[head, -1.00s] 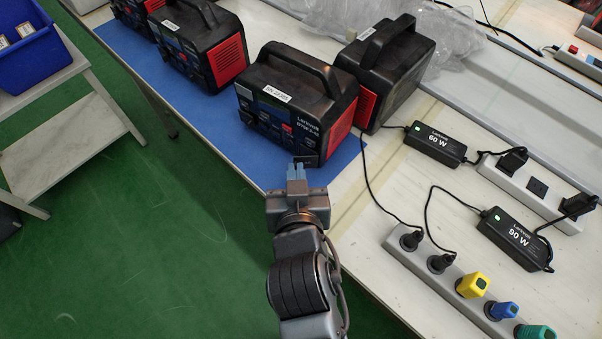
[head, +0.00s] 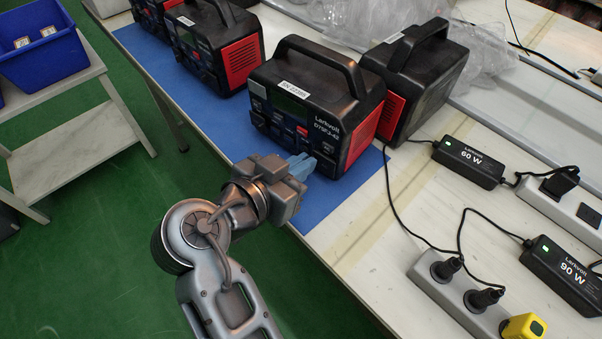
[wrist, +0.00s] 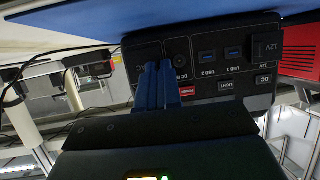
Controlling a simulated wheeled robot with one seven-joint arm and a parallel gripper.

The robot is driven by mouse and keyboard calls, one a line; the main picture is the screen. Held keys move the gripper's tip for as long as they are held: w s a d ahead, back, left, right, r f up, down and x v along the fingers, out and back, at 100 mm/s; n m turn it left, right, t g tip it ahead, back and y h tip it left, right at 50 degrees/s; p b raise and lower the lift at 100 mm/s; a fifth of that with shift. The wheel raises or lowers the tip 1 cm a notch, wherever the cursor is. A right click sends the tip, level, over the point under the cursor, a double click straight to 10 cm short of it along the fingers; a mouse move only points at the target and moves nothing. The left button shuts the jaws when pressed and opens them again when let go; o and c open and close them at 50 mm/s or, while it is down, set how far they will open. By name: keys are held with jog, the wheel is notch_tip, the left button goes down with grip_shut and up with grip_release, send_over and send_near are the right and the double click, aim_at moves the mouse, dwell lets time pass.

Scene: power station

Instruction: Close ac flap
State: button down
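The black power station (head: 318,105) labelled Larkvolt stands on the blue mat, its front panel facing my gripper. The wrist view shows this panel (wrist: 215,85) upside down, with USB ports, a DC port and a 12V cover. The AC flap (wrist: 142,53) is a dark piece at the panel's left there; its exact angle is hard to tell. My gripper (head: 303,165) has blue fingers close together with nothing visible between them. In the wrist view the fingertips (wrist: 159,66) are right at the flap's edge; I cannot tell whether they touch it. The gripper hides the panel's lower right corner in the head view.
More power stations stand behind (head: 425,75) and to the left (head: 215,45) on the bench. A cable runs along the right side to power strips (head: 455,300) and chargers (head: 470,160). A side table with a blue bin (head: 45,60) stands left.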

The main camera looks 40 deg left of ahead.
jog(key=shift+f+m+h, duration=0.15)
jog(key=shift+m+h, duration=0.15)
jog(key=shift+h, duration=0.1)
jog(key=c, duration=1.3)
grip_release()
jog(key=shift+w, duration=0.1)
jog(key=shift+a, duration=0.1)
jog(key=v, duration=0.8)
